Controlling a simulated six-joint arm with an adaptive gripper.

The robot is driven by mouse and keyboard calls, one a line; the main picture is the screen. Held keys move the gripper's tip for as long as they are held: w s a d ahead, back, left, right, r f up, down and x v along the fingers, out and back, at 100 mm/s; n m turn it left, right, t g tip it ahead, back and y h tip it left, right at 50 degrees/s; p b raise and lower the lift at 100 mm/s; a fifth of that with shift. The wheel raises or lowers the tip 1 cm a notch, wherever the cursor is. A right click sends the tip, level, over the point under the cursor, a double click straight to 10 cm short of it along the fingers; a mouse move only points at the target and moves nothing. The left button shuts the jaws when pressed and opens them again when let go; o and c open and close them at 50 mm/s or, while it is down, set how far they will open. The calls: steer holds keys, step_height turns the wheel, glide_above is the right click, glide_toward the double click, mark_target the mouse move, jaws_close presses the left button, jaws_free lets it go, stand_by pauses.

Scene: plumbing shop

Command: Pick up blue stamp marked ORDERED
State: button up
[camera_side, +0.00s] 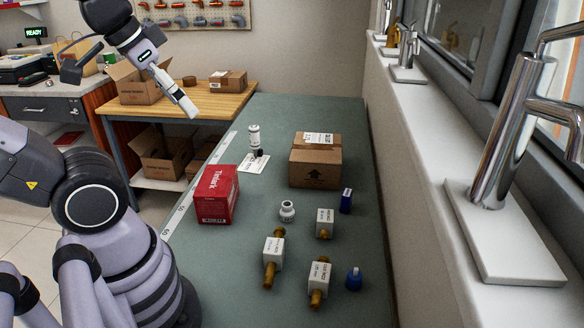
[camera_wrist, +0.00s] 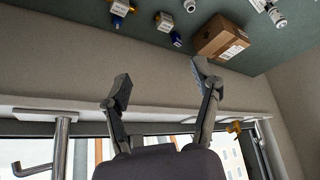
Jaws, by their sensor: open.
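Two small blue things stand on the green bench, and I cannot read a mark on either. One is a dark blue upright block (camera_side: 346,200) beside the cardboard box; it also shows in the wrist view (camera_wrist: 175,39). The other is a rounder blue piece (camera_side: 354,279) with a knob-like top, near the front right of the bench; it also shows in the wrist view (camera_wrist: 117,21). I cannot tell which is the stamp marked ORDERED. My gripper (camera_wrist: 160,72) is open and empty, its fingers wide apart. In the side view it is high at the upper left, well away from both.
Brass valves with white tags (camera_side: 273,252) (camera_side: 319,278) (camera_side: 325,224) and a white fitting (camera_side: 287,211) stand near the blue things. The windowsill (camera_side: 420,150) bounds the right.

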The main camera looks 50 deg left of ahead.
steer(key=shift+o, duration=1.1)
